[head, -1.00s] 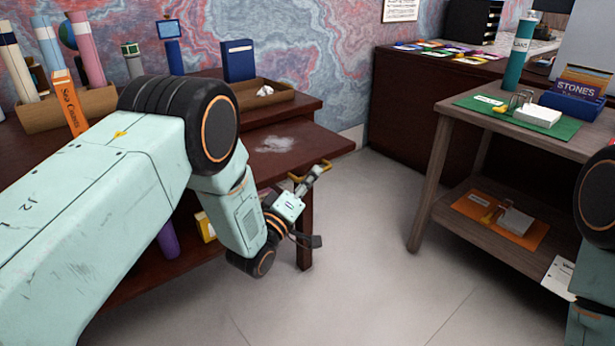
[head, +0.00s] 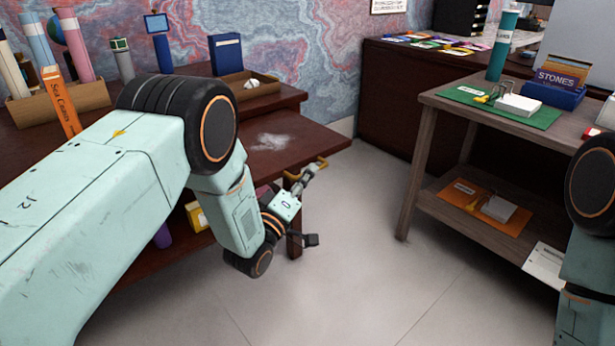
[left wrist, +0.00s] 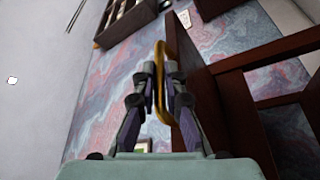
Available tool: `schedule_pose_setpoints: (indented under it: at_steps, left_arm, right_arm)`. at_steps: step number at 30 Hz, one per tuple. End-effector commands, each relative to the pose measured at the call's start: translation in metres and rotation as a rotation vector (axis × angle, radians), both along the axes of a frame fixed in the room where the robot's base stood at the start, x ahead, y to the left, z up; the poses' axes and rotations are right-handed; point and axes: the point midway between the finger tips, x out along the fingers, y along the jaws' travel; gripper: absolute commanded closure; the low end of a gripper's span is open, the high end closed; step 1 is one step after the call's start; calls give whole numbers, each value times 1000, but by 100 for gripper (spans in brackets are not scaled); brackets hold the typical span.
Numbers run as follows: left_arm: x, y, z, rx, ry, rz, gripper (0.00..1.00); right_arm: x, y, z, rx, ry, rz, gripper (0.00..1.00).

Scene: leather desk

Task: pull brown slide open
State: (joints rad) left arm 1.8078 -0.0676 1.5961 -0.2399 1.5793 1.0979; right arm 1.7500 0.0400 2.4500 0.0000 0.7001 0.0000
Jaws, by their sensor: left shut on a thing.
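The brown slide (head: 300,150) is a dark board sticking out from the brown desk, with a pale smudge on its top. Its brass handle (head: 320,163) is on the front edge. My left gripper (head: 309,174) is at the handle. In the left wrist view, the fingers of my left gripper (left wrist: 160,90) are shut on the gold handle loop (left wrist: 160,60), and the slide's dark board (left wrist: 200,85) stands just right of it. Part of the desk and the space under the slide are hidden by my left arm. My right gripper is out of view.
The desk holds a tray (head: 279,97) and a blue book (head: 226,54). A two-level wooden table (head: 421,150) stands at the right, with a green mat (head: 463,98) on top and an orange mat (head: 451,193) below. The floor (head: 350,250) between them is clear.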

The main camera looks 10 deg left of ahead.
Motion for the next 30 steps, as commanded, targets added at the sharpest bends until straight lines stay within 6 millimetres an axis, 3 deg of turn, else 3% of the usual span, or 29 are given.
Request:
schedule_pose_setpoints:
  at_steps: [5,6,14,24,30]
  left_arm:
    - [0,0,-1,1,2,0,100]
    - [-1,0,-1,1,2,0,88]
    - [-1,-1,0,0,1,1,66]
    - [-5,-1,-1,0,1,1,66]
    - [-32,9,-8,-1,6,2,66]
  right_arm:
    - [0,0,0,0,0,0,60]
    - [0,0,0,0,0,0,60]
    - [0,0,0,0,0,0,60]
    - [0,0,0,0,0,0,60]
    - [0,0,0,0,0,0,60]
